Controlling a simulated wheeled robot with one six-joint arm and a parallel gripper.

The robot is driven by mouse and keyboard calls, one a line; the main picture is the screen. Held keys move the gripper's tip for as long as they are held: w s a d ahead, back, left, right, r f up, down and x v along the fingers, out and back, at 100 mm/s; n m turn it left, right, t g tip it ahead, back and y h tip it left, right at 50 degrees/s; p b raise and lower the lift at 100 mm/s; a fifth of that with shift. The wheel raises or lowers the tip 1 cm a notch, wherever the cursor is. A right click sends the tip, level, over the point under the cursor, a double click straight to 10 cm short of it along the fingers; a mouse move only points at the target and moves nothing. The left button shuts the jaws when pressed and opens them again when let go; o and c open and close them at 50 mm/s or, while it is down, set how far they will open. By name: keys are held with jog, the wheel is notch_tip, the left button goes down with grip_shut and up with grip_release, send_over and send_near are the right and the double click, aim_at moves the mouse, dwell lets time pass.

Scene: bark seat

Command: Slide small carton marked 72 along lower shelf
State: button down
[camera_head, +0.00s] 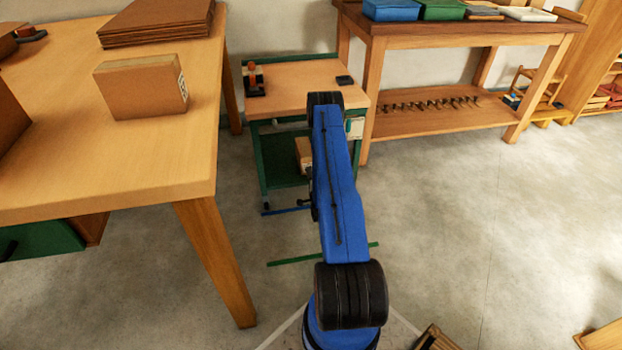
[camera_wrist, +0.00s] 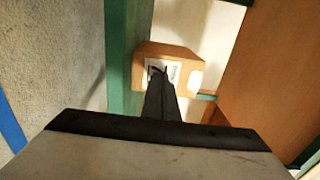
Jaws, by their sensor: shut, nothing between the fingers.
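The small carton (camera_wrist: 190,58) is a brown box with a white label. I cannot read the mark on it. In the head view the carton (camera_head: 303,152) stands on the green lower shelf (camera_head: 278,172) of the small cart, partly hidden behind my blue arm. My gripper (camera_wrist: 158,76) is shut with nothing in it, and its dark fingertips overlap the carton's labelled face in the wrist view. I cannot tell whether they touch it. In the head view my arm hides most of the gripper.
The cart's wooden top (camera_head: 300,80) is above the shelf, with an orange-and-black tool (camera_head: 254,78) on it. A wooden table (camera_head: 150,160) stands close on the left, carrying another carton (camera_head: 140,88). A workbench (camera_head: 450,35) stands at the back. The floor on the right is mostly clear.

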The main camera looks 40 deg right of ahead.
aim_at(306, 163)
jog(key=shift+w+d, duration=0.1)
jog(key=shift+w, duration=0.1)
jog(key=x, duration=0.7)
jog(key=shift+w+d, duration=0.15)
jog(key=shift+w, duration=0.1)
